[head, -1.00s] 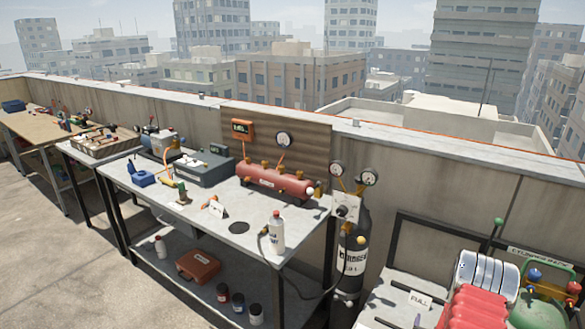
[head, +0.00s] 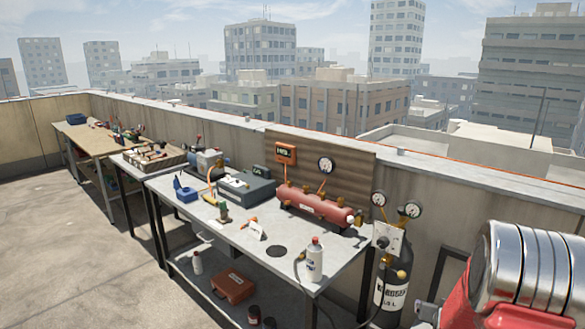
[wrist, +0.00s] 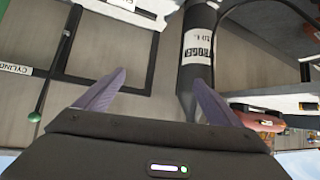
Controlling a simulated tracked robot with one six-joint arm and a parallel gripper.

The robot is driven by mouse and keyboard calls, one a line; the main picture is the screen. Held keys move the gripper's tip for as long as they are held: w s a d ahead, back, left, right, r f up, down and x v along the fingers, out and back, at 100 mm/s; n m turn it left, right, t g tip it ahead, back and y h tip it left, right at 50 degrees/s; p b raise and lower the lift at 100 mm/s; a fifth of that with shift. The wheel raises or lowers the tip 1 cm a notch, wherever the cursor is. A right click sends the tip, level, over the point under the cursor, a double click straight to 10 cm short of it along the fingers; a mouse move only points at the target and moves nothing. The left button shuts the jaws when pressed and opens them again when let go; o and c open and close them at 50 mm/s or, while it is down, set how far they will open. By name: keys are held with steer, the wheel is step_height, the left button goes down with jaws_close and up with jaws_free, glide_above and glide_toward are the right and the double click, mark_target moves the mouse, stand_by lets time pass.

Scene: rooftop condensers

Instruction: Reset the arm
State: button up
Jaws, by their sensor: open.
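My gripper (wrist: 152,95) shows in the wrist view with its two purple-grey fingers spread apart and nothing between them. The wrist view is upside down, with sky at the bottom corners. Beyond the fingers is the dark gas cylinder (wrist: 199,70) with its white label, apart from the gripper. In the head view my red and silver arm fills the lower right, and the gripper itself is out of that view.
A grey workbench (head: 215,235) carries a red manifold (head: 313,203), a white bottle (head: 314,260) and a dark box (head: 247,188). The black cylinder (head: 392,290) with gauges stands at its right end. A wooden bench (head: 90,140) is farther left. Open floor (head: 60,250) lies left.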

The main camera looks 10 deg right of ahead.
steer(key=s+a+r+n+g+y, duration=0.1)
steer(key=s+a+r+n+y, duration=0.15)
steer(key=a+r, duration=0.75)
steer(key=s+a+r+n+y, duration=0.1)
steer(key=s+a+r, duration=0.3)
steer(key=a+r, duration=0.55)
steer(key=s+a+r+n+g+y, duration=0.1)
steer(key=s+a+r, duration=0.1)
steer(key=s+a, duration=0.6)
steer(key=s+a+r+n+g+y, duration=0.1)
steer(key=s+a, duration=0.8)
steer(key=s, duration=0.5)
steer(key=shift+s+a+r+n+g, duration=0.2)
steer(key=shift+s+r+n+g, duration=0.1)
steer(key=shift+r+n, duration=0.1)
steer(key=shift+c, duration=0.3)
